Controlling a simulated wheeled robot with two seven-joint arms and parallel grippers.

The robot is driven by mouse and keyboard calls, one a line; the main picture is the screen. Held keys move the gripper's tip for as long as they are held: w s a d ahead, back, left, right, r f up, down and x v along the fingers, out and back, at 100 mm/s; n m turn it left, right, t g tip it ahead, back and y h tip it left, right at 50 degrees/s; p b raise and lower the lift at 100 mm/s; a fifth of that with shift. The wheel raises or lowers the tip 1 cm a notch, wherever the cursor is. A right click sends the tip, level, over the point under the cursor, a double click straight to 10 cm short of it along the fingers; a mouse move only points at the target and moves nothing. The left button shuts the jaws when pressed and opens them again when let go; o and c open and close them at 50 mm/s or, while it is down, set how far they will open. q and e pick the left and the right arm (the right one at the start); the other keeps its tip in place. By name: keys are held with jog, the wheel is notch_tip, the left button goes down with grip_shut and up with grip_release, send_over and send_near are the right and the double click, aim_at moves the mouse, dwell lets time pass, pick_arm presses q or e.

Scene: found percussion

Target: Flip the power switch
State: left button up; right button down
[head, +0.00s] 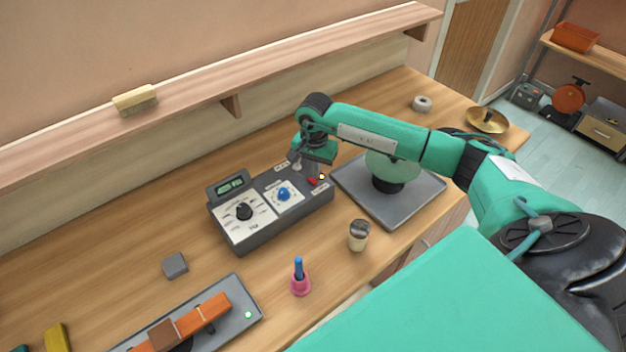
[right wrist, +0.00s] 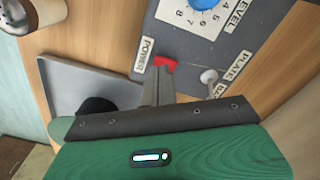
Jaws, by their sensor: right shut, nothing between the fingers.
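The grey control box (head: 287,233) stands on the bench, with a display, a black dial and a blue knob. Its red power switch (head: 313,182) is at the right end; in the right wrist view the red switch (right wrist: 166,62) sits beside the POWER label (right wrist: 145,55). My right gripper (head: 317,169) is over that end of the box. In the right wrist view its closed fingers (right wrist: 160,80) reach right up to the red switch and partly cover it; I cannot tell whether they touch. My left gripper is not in view.
A silver toggle (right wrist: 208,76) stands beside the switch, near the PLATE label. A grey plate (head: 350,180) with a round stand is right of the box. A cup (head: 359,236), a pink bell-shaped item (head: 300,284) and a grey block (head: 175,265) stand in front. A shelf runs along the wall.

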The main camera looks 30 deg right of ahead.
aim_at(314, 182)
jog(key=shift+f+b, duration=1.2)
dwell(0.6)
jog(key=shift+r, duration=0.1)
jog(key=shift+r+p, duration=0.35)
jog(key=shift+r, duration=0.15)
jog(key=shift+r+p, duration=0.9)
jog(key=shift+r, duration=2)
